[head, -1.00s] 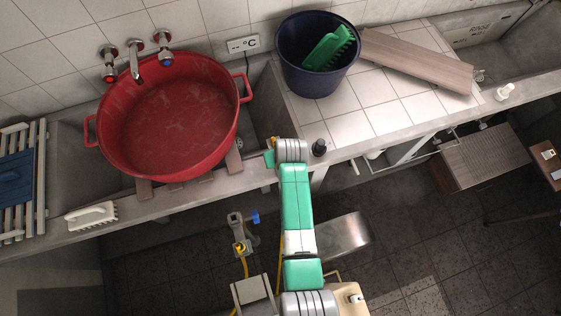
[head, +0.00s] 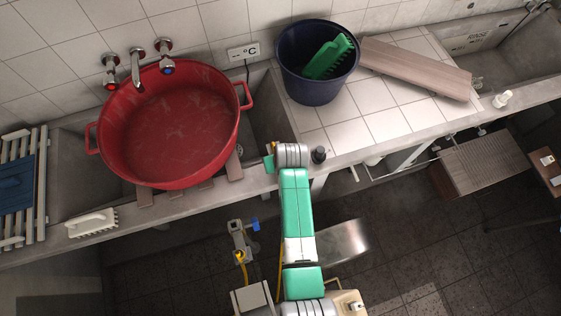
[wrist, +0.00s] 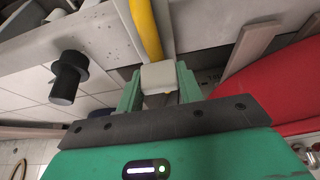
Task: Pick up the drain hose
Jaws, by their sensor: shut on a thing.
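The drain hose appears as a yellow tube (wrist: 146,30) in the wrist view, running up out of the picture from a pale block (wrist: 158,77). My gripper (wrist: 158,88) has its two green fingers closed on the sides of that block, which looks joined to the hose. In the head view my gripper (head: 269,162) is at the front rim of the concrete washtub (head: 262,182), right of the red basin. There the held part is mostly hidden by my wrist, with only a small yellow patch showing.
The red basin (head: 172,125) rests on wooden slats over the left sink. A dark bottle-like object (head: 319,155) stands close right of my wrist. A blue bucket (head: 317,85) and a wooden board (head: 415,68) are on the tiled top. A white brush (head: 92,222) lies at left.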

